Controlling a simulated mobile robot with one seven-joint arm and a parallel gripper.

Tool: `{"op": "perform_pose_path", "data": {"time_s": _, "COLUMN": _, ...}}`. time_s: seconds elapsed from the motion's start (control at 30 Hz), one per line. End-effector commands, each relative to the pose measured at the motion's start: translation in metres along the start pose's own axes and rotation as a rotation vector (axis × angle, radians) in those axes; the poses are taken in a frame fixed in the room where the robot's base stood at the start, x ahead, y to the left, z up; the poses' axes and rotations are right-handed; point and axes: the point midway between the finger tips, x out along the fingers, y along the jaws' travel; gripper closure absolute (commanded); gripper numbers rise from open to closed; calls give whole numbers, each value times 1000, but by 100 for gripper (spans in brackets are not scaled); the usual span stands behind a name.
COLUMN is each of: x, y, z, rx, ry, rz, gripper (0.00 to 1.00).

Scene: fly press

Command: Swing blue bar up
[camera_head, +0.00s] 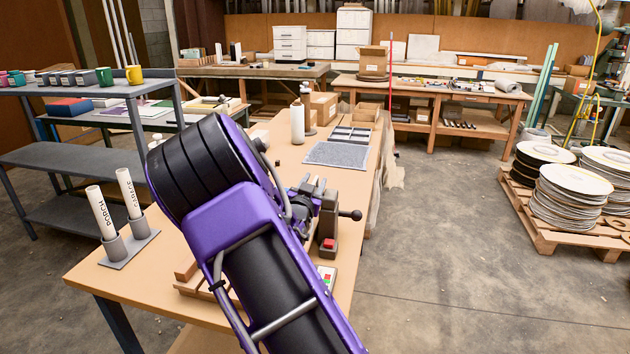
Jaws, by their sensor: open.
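My purple and black arm fills the middle foreground and hides much of the workbench (385,150). My gripper (313,185) shows only in part, just beyond the arm, with its grey fingers apart and nothing seen between them. Close to its right stands a small dark grey press-like machine (328,222), with a short lever ending in a black ball (355,215) pointing right. A red part (328,243) is low on its front. I cannot make out a blue bar; it may be hidden behind my arm or gripper. Whether my gripper touches the machine cannot be told.
Left on the bench, a grey holder (131,251) carries two upright white tubes. A grey mat (337,154), white roll (297,123) and boxes stand farther back. Open floor lies right, before a pallet (560,206) of stacked discs.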

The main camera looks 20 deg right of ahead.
Motion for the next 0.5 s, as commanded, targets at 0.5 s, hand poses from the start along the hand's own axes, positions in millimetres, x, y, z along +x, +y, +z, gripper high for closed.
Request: {"op": "perform_pose_path", "data": {"time_s": 0.5, "x": 8, "y": 0, "z": 0, "rx": 0, "ry": 0, "rz": 0, "gripper": 78}}
